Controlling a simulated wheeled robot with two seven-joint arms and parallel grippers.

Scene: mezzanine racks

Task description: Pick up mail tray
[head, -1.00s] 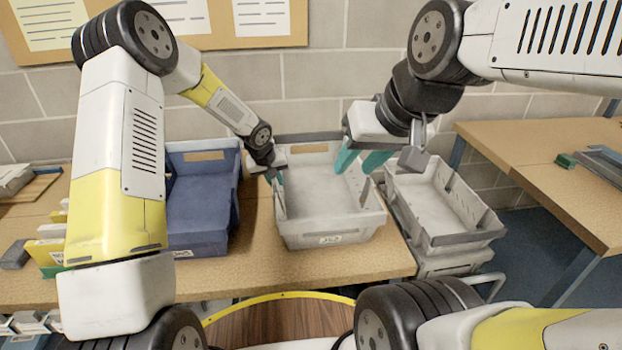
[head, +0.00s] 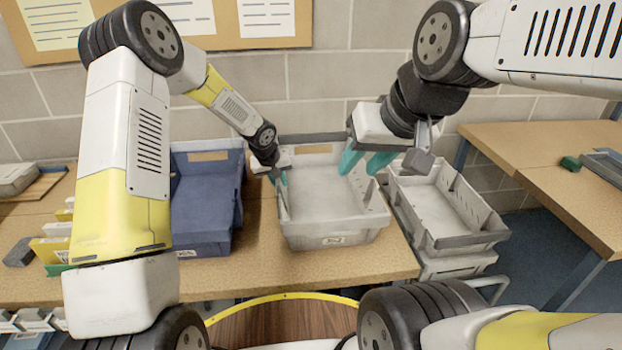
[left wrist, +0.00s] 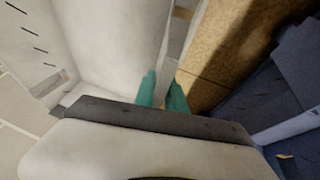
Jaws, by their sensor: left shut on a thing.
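The mail tray (head: 333,241) is a pale grey open tub in the middle of the table, with a small label on its front wall. My left gripper (head: 281,181) is shut on the tray's left wall. In the left wrist view the teal fingers (left wrist: 163,97) stand on either side of that wall (left wrist: 180,45). My right gripper (head: 365,163) is over the tray's right side with its teal fingers apart. I cannot tell whether it touches the right wall. The tray looks empty in the part that shows.
A blue tray (head: 203,243) stands close on the left. Stacked grey trays (head: 470,240) stand close on the right, beside the table's end. The wooden table (head: 300,275) has a bare strip in front. A brick wall and noticeboard (head: 220,45) are behind.

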